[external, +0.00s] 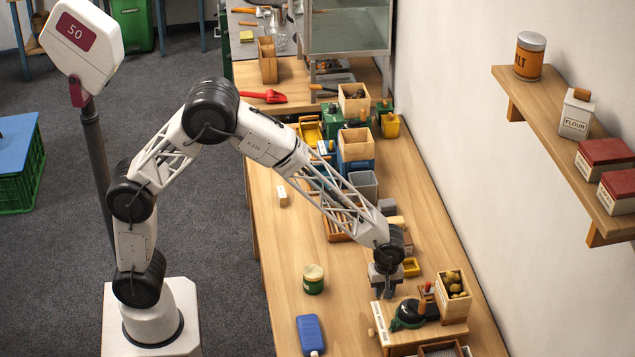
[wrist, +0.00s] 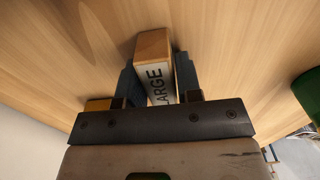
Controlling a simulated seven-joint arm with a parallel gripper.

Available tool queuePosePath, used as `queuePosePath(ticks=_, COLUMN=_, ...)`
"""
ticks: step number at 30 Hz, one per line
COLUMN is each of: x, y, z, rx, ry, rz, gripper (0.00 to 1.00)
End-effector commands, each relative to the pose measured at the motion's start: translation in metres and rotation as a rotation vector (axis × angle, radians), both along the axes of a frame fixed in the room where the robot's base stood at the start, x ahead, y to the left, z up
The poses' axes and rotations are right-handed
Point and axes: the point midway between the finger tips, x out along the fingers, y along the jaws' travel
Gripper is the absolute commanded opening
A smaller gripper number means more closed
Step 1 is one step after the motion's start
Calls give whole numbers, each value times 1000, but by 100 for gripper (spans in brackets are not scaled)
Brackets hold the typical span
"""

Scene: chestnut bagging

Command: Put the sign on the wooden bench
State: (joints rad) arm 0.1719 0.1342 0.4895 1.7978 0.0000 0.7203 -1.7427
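The sign (wrist: 160,84) is a small wooden block with a white face lettered "LARGE", seen in the wrist view. My gripper (wrist: 157,82) has one dark finger on each side of it, close against its sides, and appears shut on it. In the external view my gripper (external: 388,292) points down over the right part of the wooden bench (external: 345,265), behind the green and black device; the sign is not clearly visible there. I cannot tell whether the sign touches the bench top.
A green and black device (external: 408,315) and a wooden box of chestnuts (external: 453,293) are close in front. A small yellow tray (external: 411,267) lies behind. Bench is clear around the jar.

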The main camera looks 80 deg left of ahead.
Motion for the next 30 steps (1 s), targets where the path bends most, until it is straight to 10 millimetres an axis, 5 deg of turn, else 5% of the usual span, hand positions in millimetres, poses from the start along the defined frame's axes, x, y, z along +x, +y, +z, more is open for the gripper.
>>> queuePosePath(ticks=4, x=0, y=0, z=0, rx=0, ry=0, rz=0, gripper=52)
queuePosePath(ticks=17, x=0, y=0, z=6, rx=0, ry=-1, rz=0, gripper=52)
queuePosePath(ticks=30, x=1, y=0, z=59, rx=0, ry=-2, rz=0, gripper=52)
